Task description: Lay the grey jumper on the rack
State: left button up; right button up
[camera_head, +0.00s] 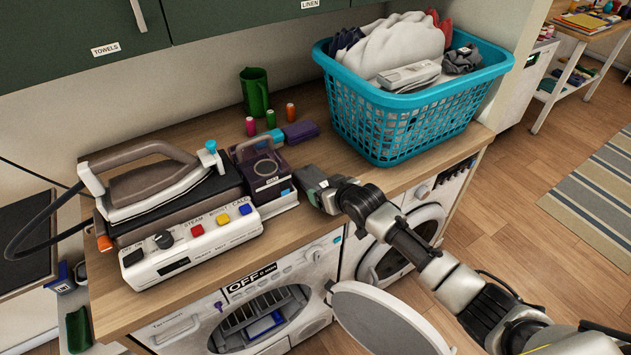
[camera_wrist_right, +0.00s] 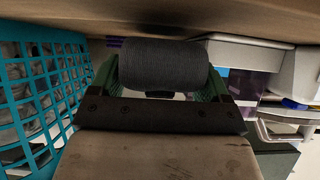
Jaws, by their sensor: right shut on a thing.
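My right gripper (camera_head: 314,188) comes in from the right, low over the front of the wooden counter, beside a dark purple box. In the right wrist view the gripper (camera_wrist_right: 163,88) has green fingers on either side of a dark grey ribbed roll (camera_wrist_right: 163,62) and is shut on it. I cannot tell whether this roll is the grey jumper. A crumpled dark grey cloth (camera_head: 463,60) lies in the turquoise basket (camera_head: 405,130), next to pale laundry (camera_head: 400,45). No rack can be made out with certainty. My left gripper is not in view.
An iron (camera_head: 150,185) rests on its station left of the gripper, beside the purple box (camera_head: 262,168). The basket (camera_wrist_right: 40,100) flanks the gripper in the wrist view.

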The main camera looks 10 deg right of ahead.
jog(key=shift+r+p, duration=1.4)
jog(key=shift+r, duration=0.25)
